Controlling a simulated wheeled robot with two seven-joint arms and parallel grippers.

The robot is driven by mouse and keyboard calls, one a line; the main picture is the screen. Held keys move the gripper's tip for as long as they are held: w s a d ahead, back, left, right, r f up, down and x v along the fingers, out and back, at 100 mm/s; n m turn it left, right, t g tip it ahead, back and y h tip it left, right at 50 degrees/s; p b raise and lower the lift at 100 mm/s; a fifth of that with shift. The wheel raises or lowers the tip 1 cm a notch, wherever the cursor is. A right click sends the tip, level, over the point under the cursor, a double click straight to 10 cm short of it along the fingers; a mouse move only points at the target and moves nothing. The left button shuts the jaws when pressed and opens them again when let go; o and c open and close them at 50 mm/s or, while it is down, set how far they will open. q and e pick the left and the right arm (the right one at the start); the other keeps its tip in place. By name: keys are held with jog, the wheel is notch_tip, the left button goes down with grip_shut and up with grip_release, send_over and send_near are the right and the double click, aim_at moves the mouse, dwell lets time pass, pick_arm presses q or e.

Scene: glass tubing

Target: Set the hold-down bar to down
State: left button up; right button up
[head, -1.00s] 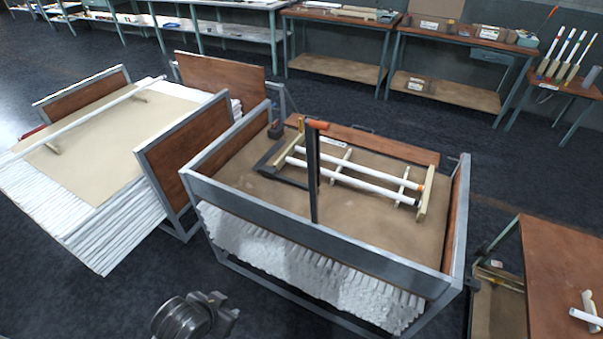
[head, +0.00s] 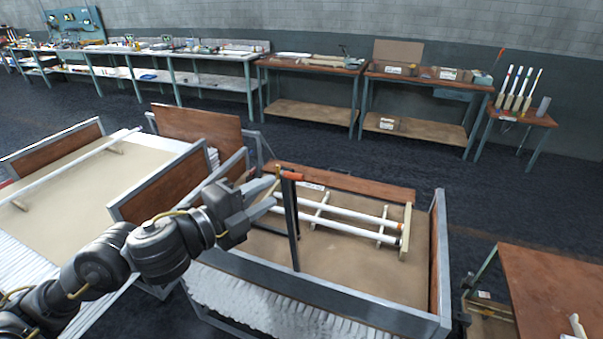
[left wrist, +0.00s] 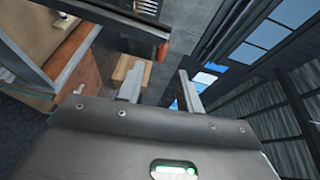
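The hold-down bar (head: 292,230) stands upright, a dark post with an orange end (head: 292,176) at its top, at the near side of the fixture in the metal-framed bin. White tubes (head: 345,213) lie across the supports behind it. My left gripper (head: 268,197) is just left of the bar's upper part, its fingers pointing toward it. In the left wrist view the fingers (left wrist: 160,78) are apart with nothing between them, and the dark bar (left wrist: 95,28) with its orange end (left wrist: 162,50) shows beyond them. I cannot tell if they touch. My right gripper is not in view.
The bin's grey front rail (head: 330,292) and side panel (head: 437,245) surround the fixture. A second bin (head: 60,195) with a long white tube stands at left. A wooden table (head: 560,285) is at right. Benches line the back wall, with open floor between.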

aim_at(293, 179)
pick_arm(q)
jog(key=shift+p+x, duration=1.05)
jog(key=shift+x, duration=4.4)
jog(key=shift+s, duration=0.1)
grip_shut()
